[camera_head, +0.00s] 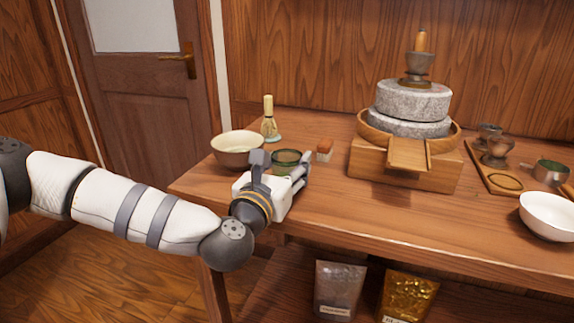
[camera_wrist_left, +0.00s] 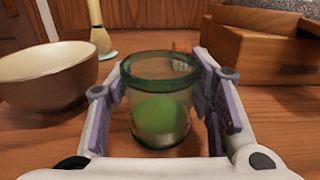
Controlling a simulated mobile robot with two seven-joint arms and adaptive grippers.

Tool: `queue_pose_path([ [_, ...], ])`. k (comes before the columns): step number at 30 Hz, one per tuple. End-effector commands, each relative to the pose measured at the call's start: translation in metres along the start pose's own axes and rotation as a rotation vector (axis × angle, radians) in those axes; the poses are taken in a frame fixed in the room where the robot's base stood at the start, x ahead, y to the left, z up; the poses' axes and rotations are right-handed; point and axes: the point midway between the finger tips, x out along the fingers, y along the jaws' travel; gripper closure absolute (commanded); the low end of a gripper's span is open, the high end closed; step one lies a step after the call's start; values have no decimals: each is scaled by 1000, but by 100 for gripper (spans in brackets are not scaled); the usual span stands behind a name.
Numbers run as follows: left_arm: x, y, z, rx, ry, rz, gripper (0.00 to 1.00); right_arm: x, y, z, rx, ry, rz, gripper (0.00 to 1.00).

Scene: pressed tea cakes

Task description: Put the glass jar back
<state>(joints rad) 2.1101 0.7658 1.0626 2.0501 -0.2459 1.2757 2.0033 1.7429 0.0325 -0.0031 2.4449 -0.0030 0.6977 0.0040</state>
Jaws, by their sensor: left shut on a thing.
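The glass jar (camera_wrist_left: 160,95) is clear with a greenish rim and holds something green. It stands upright between the fingers of my left gripper (camera_wrist_left: 165,110) in the left wrist view. In the head view the jar (camera_head: 286,158) shows only in part, behind my left gripper (camera_head: 280,178), near the table's left end. My left gripper is shut on the jar. I cannot tell whether the jar's base touches the table. My right gripper is not in view.
A beige bowl (camera_head: 237,146) and a whisk on its stand (camera_head: 270,125) are left of and behind the jar. A small reddish-brown block (camera_head: 324,150) is to its right. A stone mill (camera_head: 410,110) on a wooden base stands further right. Clear tabletop (camera_head: 370,215) lies in front.

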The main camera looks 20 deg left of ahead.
Motion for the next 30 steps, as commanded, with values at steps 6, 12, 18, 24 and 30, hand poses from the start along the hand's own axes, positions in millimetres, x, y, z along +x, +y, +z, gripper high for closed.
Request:
queue_pose_path([
  [6, 0, 0, -6, -1, 2, 0, 87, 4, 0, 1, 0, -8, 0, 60],
  [12, 0, 0, -4, 0, 1, 0, 32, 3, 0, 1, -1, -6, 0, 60],
  [18, 0, 0, -2, 0, 0, 0, 32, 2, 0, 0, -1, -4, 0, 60],
  [24, -25, 0, 0, -2, 4, -2, 32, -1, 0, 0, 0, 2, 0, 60],
  [30, -78, -1, -1, -2, 6, -3, 32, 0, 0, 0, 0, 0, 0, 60],
])
